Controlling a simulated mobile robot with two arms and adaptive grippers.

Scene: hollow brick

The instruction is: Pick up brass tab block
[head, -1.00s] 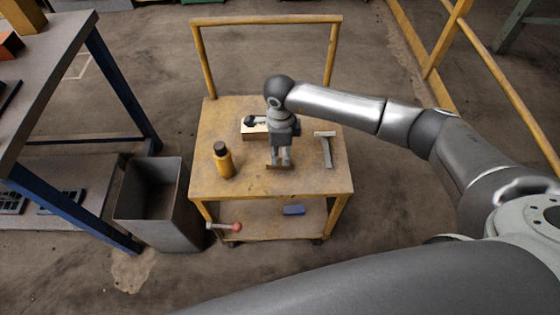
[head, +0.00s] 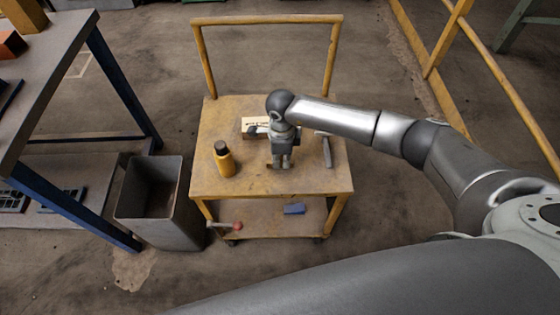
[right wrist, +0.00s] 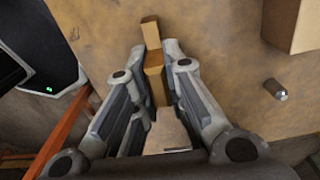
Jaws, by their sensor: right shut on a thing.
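The brass tab block (right wrist: 156,80) shows in the right wrist view as a golden-tan block with a narrower tab reaching past the fingertips. My right gripper (right wrist: 156,52) has its two fingers on either side of it and is shut on it. In the head view my right gripper (head: 281,164) points down at the middle of the yellow cart's top (head: 235,188). There the block is almost wholly hidden by the fingers. I cannot tell whether it still touches the cart top. My left gripper is not in view.
A yellow bottle with a dark cap (head: 223,160) stands left of the gripper. A pale box (head: 256,122) lies behind it, and a grey metal piece (head: 326,150) lies to the right. A blue block (head: 294,208) is on the lower shelf. A grey bin (head: 160,205) stands left of the cart.

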